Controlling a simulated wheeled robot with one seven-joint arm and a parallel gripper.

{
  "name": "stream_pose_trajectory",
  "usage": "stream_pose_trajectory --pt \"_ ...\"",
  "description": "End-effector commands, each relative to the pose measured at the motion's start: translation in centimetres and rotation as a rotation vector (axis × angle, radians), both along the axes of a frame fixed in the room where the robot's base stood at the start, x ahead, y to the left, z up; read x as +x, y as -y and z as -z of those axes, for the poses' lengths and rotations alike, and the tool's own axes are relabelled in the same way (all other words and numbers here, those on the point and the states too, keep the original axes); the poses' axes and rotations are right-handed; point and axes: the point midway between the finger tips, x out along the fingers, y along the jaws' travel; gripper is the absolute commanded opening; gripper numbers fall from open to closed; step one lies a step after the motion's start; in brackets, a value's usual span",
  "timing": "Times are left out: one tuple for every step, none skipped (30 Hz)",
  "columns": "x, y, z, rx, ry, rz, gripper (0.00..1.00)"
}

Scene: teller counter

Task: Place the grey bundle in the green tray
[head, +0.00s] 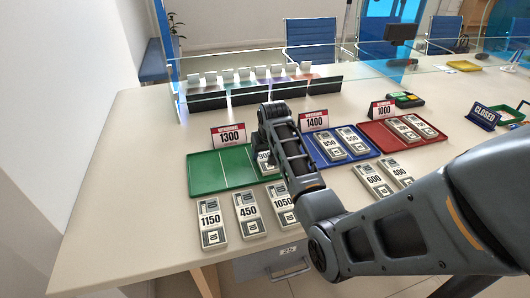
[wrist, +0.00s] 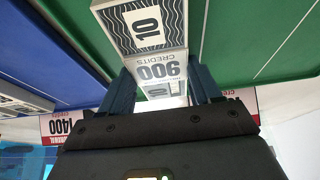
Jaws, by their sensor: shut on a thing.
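My gripper (wrist: 162,90) is shut on a grey bundle (wrist: 140,25) marked 900, with a finger on each side of it. In the head view, the held bundle (head: 265,158) shows partly behind my gripper, at the right part of the green tray (head: 207,174). The tray has a light dividing line, and its left part is empty. The tray also shows in the wrist view (wrist: 285,35), beside the bundle. I cannot tell whether the bundle touches the tray floor.
Bundles marked 1150 (head: 212,226), 450 (head: 249,216) and 1050 (head: 283,209) lie in front of the green tray. A blue tray (head: 325,161) and a red tray (head: 383,141) hold bundles to the right. A 1300 sign (head: 229,136) stands behind the green tray.

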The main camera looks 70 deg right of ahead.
Motion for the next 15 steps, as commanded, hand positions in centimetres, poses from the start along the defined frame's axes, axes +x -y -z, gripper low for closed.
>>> stream_pose_trajectory --pt "0.01 0.00 0.16 0.000 0.000 0.000 0.26" --pt "0.02 -0.01 0.26 0.000 0.000 0.000 0.26" --pt "0.01 -0.01 0.26 0.000 0.000 0.000 0.65" --pt "0.01 -0.01 0.24 0.000 0.000 0.000 0.68" --pt "0.01 -0.01 0.24 0.000 0.000 0.000 0.71" --pt "0.01 -0.01 0.24 0.000 0.000 0.000 0.74" --pt "0.01 -0.01 0.24 0.001 -0.001 0.000 0.77" --pt "0.01 -0.01 0.23 0.001 -0.001 0.000 0.80" --pt "0.01 -0.01 0.23 0.001 -0.001 0.000 0.84" --pt "0.01 -0.01 0.23 0.001 -0.001 0.000 0.87" --pt "0.01 -0.01 0.23 0.001 -0.001 0.000 0.89" --pt "0.01 -0.01 0.23 0.001 -0.001 0.000 0.89" --pt "0.01 -0.01 0.23 0.000 0.000 0.000 0.89" --pt "0.01 -0.01 0.23 0.001 -0.001 0.000 0.89" --pt "0.00 -0.01 0.22 0.000 0.000 0.000 0.89"
